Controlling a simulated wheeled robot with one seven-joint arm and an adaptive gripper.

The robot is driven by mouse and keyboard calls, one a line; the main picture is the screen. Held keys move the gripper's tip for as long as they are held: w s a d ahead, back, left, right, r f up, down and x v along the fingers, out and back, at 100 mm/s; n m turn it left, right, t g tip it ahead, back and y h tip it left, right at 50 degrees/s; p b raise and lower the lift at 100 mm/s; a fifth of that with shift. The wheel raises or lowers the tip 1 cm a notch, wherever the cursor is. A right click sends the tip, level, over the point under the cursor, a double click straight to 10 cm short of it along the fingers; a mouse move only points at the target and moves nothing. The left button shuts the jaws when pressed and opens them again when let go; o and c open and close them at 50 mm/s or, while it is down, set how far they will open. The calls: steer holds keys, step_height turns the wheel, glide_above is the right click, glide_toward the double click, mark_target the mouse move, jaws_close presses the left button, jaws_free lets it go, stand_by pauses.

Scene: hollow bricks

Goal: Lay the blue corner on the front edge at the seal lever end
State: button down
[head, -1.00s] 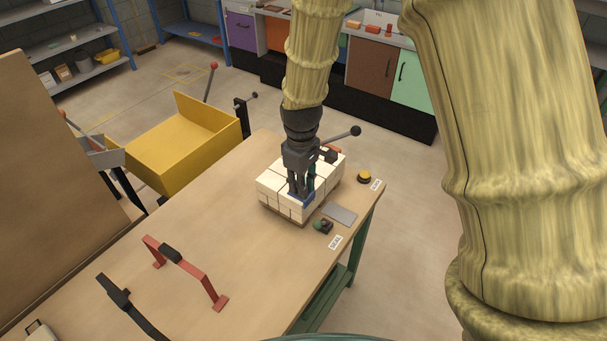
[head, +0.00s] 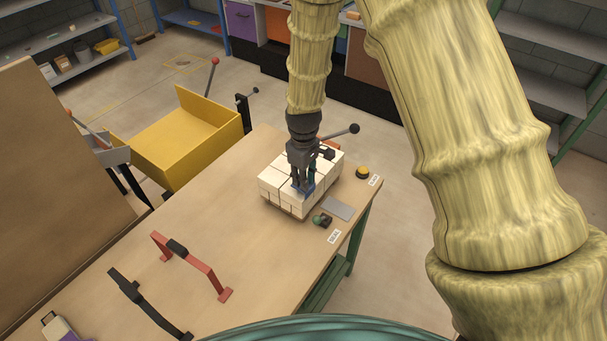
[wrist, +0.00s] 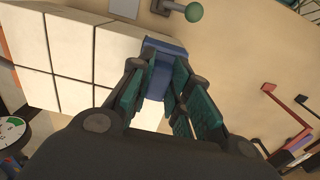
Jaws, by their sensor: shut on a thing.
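The blue corner (head: 308,190) is between the fingers of my gripper (head: 302,188), which is shut on it. It is at the near right edge of a block of white bricks (head: 272,180) on the table. In the wrist view the blue corner (wrist: 167,56) lies along the brick edge, near the lever. The fingers (wrist: 168,82) hide part of it, and I cannot tell whether it rests fully on the bricks. The seal lever (head: 322,220) has a green knob and stands beside the block; it also shows in the wrist view (wrist: 190,11).
A grey plate (head: 338,210) and a yellow button (head: 362,173) are right of the block. A yellow bin (head: 185,140) is beyond the table's left edge. The table between is clear.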

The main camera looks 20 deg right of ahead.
steer(key=shift+f, duration=0.2)
steer(key=c, duration=1.3)
jaws_free()
steer(key=shift+r, duration=0.1)
steer(key=shift+r+b, duration=2.9)
steer(key=shift+r, duration=3.2)
